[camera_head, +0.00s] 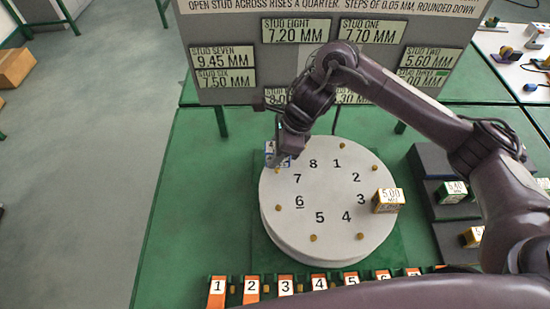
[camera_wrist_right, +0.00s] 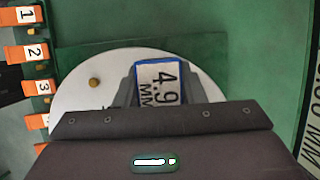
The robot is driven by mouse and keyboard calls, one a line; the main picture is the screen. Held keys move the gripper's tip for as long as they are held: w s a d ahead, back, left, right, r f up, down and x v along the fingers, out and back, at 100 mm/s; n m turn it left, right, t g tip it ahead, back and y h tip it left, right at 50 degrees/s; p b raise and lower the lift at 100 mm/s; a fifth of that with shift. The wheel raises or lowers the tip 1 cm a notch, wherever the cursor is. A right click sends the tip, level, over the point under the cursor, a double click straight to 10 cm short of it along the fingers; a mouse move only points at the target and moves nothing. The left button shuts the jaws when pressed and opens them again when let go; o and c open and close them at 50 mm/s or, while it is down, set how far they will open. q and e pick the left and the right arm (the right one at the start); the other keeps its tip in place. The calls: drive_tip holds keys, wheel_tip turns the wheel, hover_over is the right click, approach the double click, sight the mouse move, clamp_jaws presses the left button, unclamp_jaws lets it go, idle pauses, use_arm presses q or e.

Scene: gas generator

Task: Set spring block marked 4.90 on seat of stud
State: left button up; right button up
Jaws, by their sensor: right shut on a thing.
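The spring block (camera_head: 269,148), white with a blue edge, is at the upper-left rim of the round white disc (camera_head: 297,222), near numerals 7 and 8. In the right wrist view the block (camera_wrist_right: 160,82) shows "4.9" and "MM", with the rest of its label cut off. My right gripper (camera_head: 284,158) is shut on it, with grey fingers on both sides. The stud under or beside it is hidden, and I cannot tell whether the block touches a seat. Brass studs (camera_head: 278,204) stand around the disc's rim. My left gripper is out of view.
A yellow block marked 5.00 (camera_head: 388,201) sits at the disc's right rim by 3. A dark stepped rack (camera_head: 433,188) holds more blocks at right. Orange numbered tabs (camera_head: 251,288) line the front. A sign board (camera_head: 228,58) stands behind. The green table's left is clear.

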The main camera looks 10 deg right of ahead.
wheel_tip(320, 180, down, 3)
drive_tip(key=shift+p, duration=0.35)
drive_tip(key=shift+f, duration=0.1)
drive_tip(key=shift+f+b, duration=0.65)
drive_tip(key=shift+b, duration=0.3)
drive_tip(key=o, duration=1.2)
drive_tip(key=shift+c, duration=0.2)
drive_tip(key=shift+r, duration=0.15)
